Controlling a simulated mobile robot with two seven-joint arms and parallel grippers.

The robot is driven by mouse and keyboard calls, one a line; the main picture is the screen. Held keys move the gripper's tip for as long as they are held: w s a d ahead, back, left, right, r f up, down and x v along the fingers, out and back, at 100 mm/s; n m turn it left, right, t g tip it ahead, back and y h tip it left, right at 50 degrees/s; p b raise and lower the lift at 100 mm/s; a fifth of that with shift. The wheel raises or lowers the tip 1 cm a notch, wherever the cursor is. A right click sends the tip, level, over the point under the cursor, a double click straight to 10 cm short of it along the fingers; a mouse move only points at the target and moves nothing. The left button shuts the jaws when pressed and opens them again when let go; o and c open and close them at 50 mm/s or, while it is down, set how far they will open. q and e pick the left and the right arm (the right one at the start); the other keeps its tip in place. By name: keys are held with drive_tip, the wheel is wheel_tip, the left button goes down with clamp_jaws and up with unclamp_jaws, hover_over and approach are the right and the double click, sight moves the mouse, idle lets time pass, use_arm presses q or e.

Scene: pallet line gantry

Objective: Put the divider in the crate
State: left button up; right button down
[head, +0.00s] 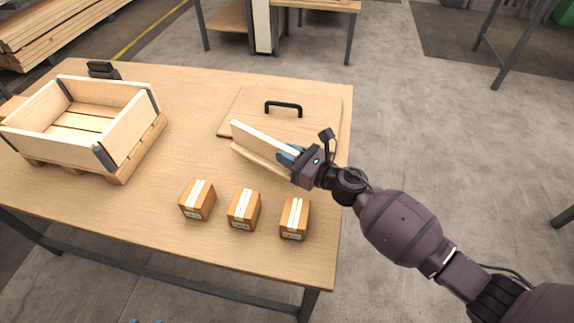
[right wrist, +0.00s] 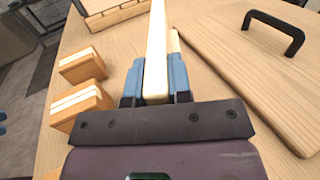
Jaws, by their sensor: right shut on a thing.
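The divider (head: 264,139) is a pale wooden board standing on its long edge near the table's right side. My right gripper (head: 290,158) is shut on its near right end; the blue fingers show on both sides of the divider (right wrist: 156,45) in the right wrist view. A lower wooden strip (head: 262,161) runs along beside the board; I cannot tell whether they touch. The crate (head: 129,132) is an open wooden box with dark corners, at the far left. Its slatted floor looks empty. Two blue fingertips of my left gripper (head: 146,321) show apart at the bottom edge.
The crate sits on a small pallet (head: 124,175). Several small cartons, one here (head: 243,209), stand in a row along the table's front. A flat wooden lid (head: 322,109) with a black handle (head: 283,106) lies behind the divider. The tabletop between crate and divider is clear.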

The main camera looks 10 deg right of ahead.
wheel_tip(320, 180, down, 4)
drive_tip(key=shift+s+f+b, duration=0.1)
drive_tip(key=shift+f+b, duration=0.15)
drive_tip(key=shift+b, duration=0.65)
drive_tip(key=shift+f, duration=0.1)
drive_tip(key=shift+r, duration=0.25)
drive_tip(key=shift+f, duration=0.2)
drive_tip(key=c, duration=1.5)
unclamp_jaws()
drive_tip(key=shift+f, duration=0.1)
drive_tip(key=o, duration=0.4)
use_arm(q)
drive_tip(key=shift+s+f, duration=0.25)
drive_tip(key=shift+f, duration=0.8)
use_arm(e)
drive_tip(key=shift+o, duration=0.2)
